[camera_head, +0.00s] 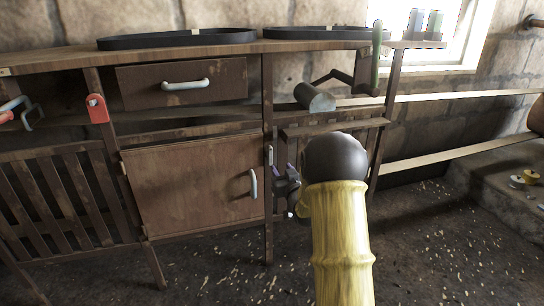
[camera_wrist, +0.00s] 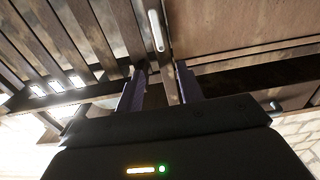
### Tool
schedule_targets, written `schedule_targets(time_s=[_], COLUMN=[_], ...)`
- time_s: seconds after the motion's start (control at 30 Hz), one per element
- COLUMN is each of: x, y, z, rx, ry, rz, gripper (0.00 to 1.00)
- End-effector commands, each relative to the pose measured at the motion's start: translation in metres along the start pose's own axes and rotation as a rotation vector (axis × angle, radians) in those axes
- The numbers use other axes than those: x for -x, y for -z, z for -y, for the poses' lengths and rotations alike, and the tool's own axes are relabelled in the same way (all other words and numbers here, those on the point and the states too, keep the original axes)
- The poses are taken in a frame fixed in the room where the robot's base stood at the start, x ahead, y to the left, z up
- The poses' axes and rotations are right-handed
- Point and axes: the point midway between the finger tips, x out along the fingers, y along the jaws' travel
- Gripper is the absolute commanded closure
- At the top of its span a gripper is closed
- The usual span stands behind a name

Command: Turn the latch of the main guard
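A narrow pale metal piece (camera_head: 270,156), which looks like a latch, stands upright on the post right of the wooden cabinet door (camera_head: 190,185). In the wrist view a similar pale, rounded bar (camera_wrist: 156,30) lies on a post just beyond my fingertips. My gripper (camera_head: 285,182) is beside that post, partly hidden by my yellow arm and its dark joint. In the wrist view my gripper (camera_wrist: 160,82) is open, its two fingers apart with nothing clearly held between them. Which panel is the main guard I cannot tell.
The door has a pale handle (camera_head: 253,184); a drawer (camera_head: 185,84) is above it. A grey cylinder (camera_head: 314,97) sits above my arm.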

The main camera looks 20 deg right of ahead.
Motion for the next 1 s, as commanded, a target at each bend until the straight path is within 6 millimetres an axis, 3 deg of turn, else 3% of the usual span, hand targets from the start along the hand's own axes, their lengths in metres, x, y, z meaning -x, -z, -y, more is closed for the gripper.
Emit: schedule_targets(time_s=[0.7, 1.0], x=[-0.097, -0.117], y=[-0.002, 0.0], z=[0.001, 0.001], rx=[0.0, 0.0], ry=[0.002, 0.002], rz=[-0.002, -0.001], gripper=[0.63, 0.63])
